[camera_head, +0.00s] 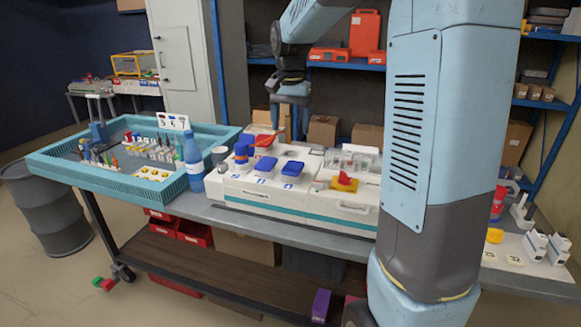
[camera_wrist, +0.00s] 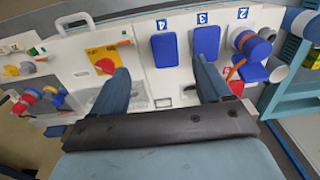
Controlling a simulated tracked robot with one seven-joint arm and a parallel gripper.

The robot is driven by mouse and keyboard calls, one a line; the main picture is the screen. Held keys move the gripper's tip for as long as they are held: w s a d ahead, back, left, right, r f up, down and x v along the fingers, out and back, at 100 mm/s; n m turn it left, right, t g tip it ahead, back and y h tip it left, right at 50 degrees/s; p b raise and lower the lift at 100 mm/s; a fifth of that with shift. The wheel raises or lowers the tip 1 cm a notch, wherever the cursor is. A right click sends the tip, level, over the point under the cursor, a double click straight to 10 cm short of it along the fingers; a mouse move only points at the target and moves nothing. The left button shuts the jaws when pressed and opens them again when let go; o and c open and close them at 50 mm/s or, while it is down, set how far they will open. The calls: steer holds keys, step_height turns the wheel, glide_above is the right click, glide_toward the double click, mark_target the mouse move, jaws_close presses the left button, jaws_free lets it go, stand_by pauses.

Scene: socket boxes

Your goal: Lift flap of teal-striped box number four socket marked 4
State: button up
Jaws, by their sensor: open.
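The white box with a teal stripe (camera_head: 300,218) stands on the workbench. Its socket marked 4 is covered by a blue flap (camera_head: 292,168), the right one of two blue flaps on its top. In the wrist view this flap (camera_wrist: 164,50) lies down beside its printed 4, and the flap marked 3 (camera_wrist: 206,42) is next to it. My gripper (camera_head: 289,122) is above the back of the box. In the wrist view my gripper (camera_wrist: 161,76) is open and empty, its fingers apart on either side of flap 4's near end. I cannot tell the height between them.
A blue round plug (camera_head: 241,155) stands at socket 2, with a red raised part (camera_head: 265,141) behind it. A red switch on a yellow plate (camera_head: 344,184) is to the right. A blue bottle (camera_head: 194,163) and teal tray (camera_head: 135,195) stand left.

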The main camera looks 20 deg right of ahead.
steer(key=w, duration=0.1)
glide_toward(290, 172)
step_height(290, 172, down, 8)
steer(key=shift+w, duration=0.1)
stand_by(0.5)
